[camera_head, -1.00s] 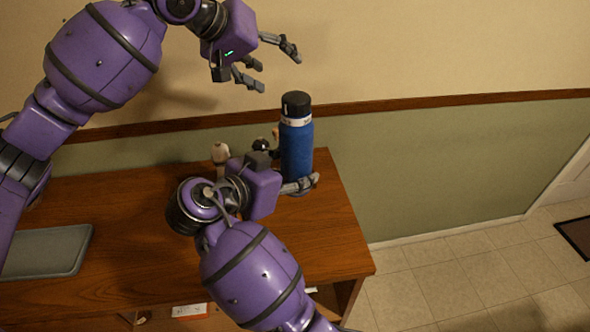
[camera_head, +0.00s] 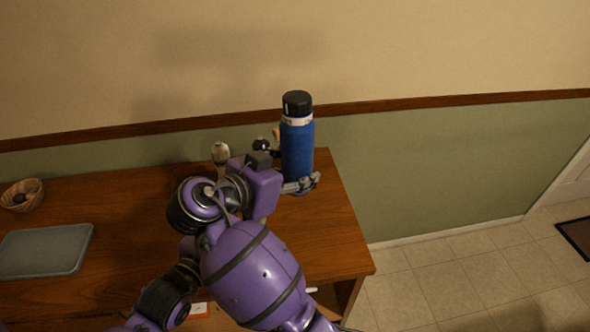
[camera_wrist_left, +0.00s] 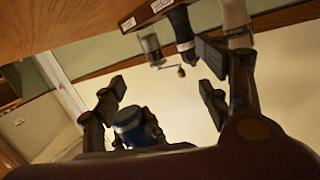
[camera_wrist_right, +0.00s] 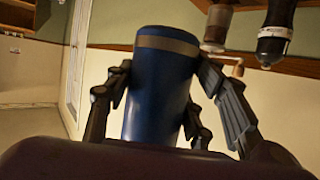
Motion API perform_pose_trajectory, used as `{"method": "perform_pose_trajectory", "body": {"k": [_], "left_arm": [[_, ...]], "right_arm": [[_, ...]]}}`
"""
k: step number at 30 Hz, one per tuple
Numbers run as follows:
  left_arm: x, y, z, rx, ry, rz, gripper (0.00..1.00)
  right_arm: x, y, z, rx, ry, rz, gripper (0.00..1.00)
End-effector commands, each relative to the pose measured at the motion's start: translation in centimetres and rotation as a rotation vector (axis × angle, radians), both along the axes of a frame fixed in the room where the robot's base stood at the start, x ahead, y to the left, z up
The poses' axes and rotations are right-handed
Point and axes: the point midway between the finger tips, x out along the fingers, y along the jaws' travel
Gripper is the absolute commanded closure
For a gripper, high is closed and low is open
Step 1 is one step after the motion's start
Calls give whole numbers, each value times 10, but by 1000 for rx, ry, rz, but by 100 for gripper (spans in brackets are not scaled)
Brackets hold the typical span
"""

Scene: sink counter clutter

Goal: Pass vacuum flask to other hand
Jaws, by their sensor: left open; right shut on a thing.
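The vacuum flask (camera_head: 297,150) is a blue cylinder with a pale band and a black lid. It stands upright in the head view at the right end of the wooden counter. My right gripper (camera_head: 303,185) is shut around its lower part; the right wrist view shows its blue body (camera_wrist_right: 160,95) between the fingers. Whether the flask's base touches the counter is unclear.
A grey tray (camera_head: 45,250) and a wicker bowl (camera_head: 22,195) are on the counter's left. A pale bottle (camera_head: 221,152) and a dark-topped item (camera_head: 262,145) stand behind my right wrist. Open tiled floor (camera_head: 450,265) lies to the right.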

Motion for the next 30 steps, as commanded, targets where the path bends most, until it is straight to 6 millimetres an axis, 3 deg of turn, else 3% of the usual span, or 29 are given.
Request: {"method": "perform_pose_trajectory", "body": {"k": [1,3,10,25,28,30], "left_arm": [[-23,6,-8,54,-23,27,31],[-49,13,-13,149,-65,54,31],[-122,32,-22,447,-135,115,31],[-226,-24,-151,491,275,-140,31],[-244,-26,-176,456,371,-141,31],[-241,-17,-194,381,439,-65,31]], "right_arm": [[0,0,2,0,-4,1,93],[0,0,2,0,-4,1,93],[0,0,2,0,-4,1,93],[0,0,2,0,-4,1,93],[0,0,2,0,-4,1,93],[0,0,2,0,-4,1,93]]}}
